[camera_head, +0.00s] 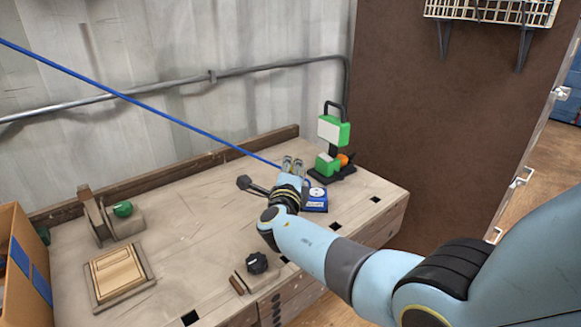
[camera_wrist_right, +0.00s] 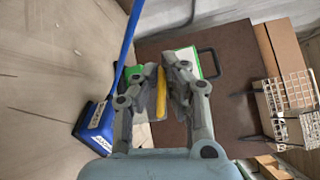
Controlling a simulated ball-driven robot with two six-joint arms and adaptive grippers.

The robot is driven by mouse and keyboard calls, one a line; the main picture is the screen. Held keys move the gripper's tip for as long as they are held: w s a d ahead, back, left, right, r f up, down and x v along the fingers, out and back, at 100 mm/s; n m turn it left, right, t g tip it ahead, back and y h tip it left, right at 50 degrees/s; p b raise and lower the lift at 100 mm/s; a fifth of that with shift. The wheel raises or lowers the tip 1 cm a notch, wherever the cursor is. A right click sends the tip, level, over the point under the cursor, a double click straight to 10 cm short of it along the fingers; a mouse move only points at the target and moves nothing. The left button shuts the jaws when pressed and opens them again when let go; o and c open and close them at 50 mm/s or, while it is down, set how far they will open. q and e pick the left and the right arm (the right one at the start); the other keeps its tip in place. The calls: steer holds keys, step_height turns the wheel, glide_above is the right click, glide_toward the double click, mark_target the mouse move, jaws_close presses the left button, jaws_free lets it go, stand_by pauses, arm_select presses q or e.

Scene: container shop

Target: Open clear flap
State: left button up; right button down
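I cannot make out a clear flap in either view. A green and white device with a black handle and base (camera_head: 333,130) stands at the bench's far right, with an orange round part (camera_head: 343,159) low on it. My right gripper (camera_head: 292,161) is left of this device, above the bench. In the wrist view its fingers (camera_wrist_right: 163,76) are close together with a narrow gap. A yellow strip (camera_wrist_right: 161,94) shows in that gap; I see no firm grip on it. The device's green and white part (camera_wrist_right: 186,60) shows behind the fingers. My left gripper is not in view.
A long blue rod or line (camera_head: 140,103) crosses above the bench. A black knob (camera_head: 256,263), wooden frame (camera_head: 120,273) and green round item (camera_head: 123,209) stand elsewhere. The bench's middle is mostly clear.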

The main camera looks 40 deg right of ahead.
steer(key=shift+s+f, duration=0.25)
steer(key=shift+f, duration=0.2)
steer(key=c, duration=1.5)
jaws_free()
steer(key=shift+d, duration=0.1)
steer(key=shift+o, duration=0.3)
steer(key=shift+w+r, duration=0.1)
steer(key=shift+r, duration=0.15)
steer(key=shift+s+a+p, duration=0.45)
steer(key=shift+s, duration=0.1)
steer(key=p+v, duration=0.4)
steer(key=v, duration=0.7)
